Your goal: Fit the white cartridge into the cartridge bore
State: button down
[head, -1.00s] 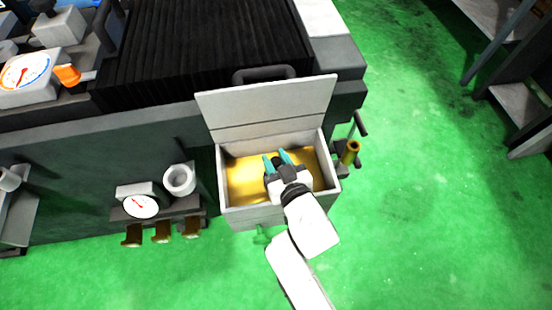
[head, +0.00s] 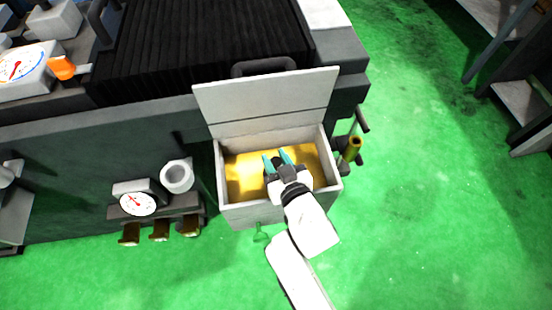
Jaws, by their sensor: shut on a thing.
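My gripper (head: 277,161) reaches into the open pale box, its two teal fingers shut on a small dark piece (head: 278,156) that shows between them. The rest of the held thing is hidden by the fingers and palm, so I cannot tell if it is the white cartridge. A white hollow cylinder (head: 177,177) with an open round top stands beside the gauge, left of the box and apart from my gripper. I cannot tell if it is the cartridge or the cartridge bore.
The pale box (head: 256,214) has yellow liquid (head: 242,180) inside and a raised lid (head: 267,101) at the back. A gauge (head: 137,203) sits left, above several brass fittings (head: 159,231). A brass cylinder (head: 351,149) stands right of the box. Green floor is free at right.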

jog(key=shift+f+b, duration=0.9)
jog(key=shift+f, duration=0.2)
jog(key=shift+r, duration=0.15)
jog(key=shift+r+p, duration=1.95)
jog(key=shift+r, duration=0.1)
jog(key=shift+f+b, duration=2.05)
jog(key=shift+f, duration=0.15)
jog(key=c, duration=1.1)
grip_release()
jog(key=o, duration=0.4)
jog(key=shift+o, duration=0.2)
jog(key=p+v, duration=0.1)
jog(key=v, duration=1)
jog(key=shift+p, duration=0.3)
